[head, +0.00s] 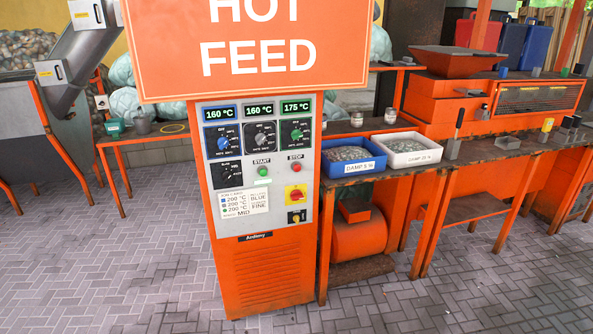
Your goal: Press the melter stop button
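The melter control cabinet (262,272) stands upright in the middle of the head view, orange with a grey panel. Its red stop button (296,168) sits on the right of the panel under a "STOP" label. A green start button (263,171) is to its left under a "START" label. Below the stop button is a red switch on a yellow square (295,194). Three dials with displays reading 160 °C, 160 °C and 175 °C are above. My gripper is not in view, and nothing touches the stop button.
A large orange "HOT FEED" sign (250,82) hangs in front of the cabinet's top. To the right, a bench holds a blue tray (343,171) and a white tray (437,156) of flakes. An orange machine stands behind. The paved floor (120,270) in front is clear.

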